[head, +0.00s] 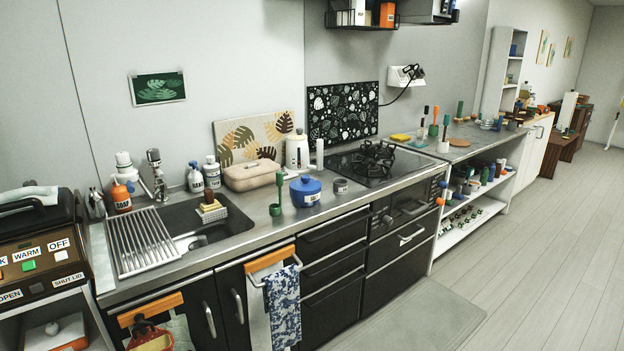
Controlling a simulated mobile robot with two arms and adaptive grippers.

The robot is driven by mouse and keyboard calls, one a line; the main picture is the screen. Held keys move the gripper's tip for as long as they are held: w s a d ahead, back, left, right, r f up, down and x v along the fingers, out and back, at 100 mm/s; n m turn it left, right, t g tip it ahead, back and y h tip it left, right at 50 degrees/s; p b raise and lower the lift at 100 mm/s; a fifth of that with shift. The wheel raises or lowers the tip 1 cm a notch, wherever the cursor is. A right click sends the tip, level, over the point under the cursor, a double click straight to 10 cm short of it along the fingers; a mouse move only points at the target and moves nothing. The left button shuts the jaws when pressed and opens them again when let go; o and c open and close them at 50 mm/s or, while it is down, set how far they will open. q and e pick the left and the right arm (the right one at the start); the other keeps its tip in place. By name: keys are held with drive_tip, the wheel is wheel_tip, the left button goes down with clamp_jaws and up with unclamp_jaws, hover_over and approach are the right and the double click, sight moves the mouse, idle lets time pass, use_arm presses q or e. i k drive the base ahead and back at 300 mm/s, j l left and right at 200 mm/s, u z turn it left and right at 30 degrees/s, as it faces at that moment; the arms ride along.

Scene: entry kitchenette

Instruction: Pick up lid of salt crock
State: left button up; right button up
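A round blue pot (305,197) with a blue lid (305,184) on top stands near the front edge of the steel counter, right of the sink. It looks like the salt crock. It has a white label whose text is too small to read. The lid sits closed on the pot, with a knob on top. Neither of my grippers shows in this view.
A green utensil (277,197) stands just left of the blue pot, and a small grey tin (340,185) to its right. A beige case (254,174) lies behind. The stove (372,162) is further right. The floor (520,260) at right is clear.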

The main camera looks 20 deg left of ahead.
sight(306, 185)
drive_tip(key=i+l+u, duration=0.1)
drive_tip(key=i+u, duration=0.35)
drive_tip(key=i+l+u, duration=0.2)
drive_tip(key=u, duration=0.3)
drive_tip(key=i+l+u, duration=0.45)
drive_tip(key=k+j, duration=0.05)
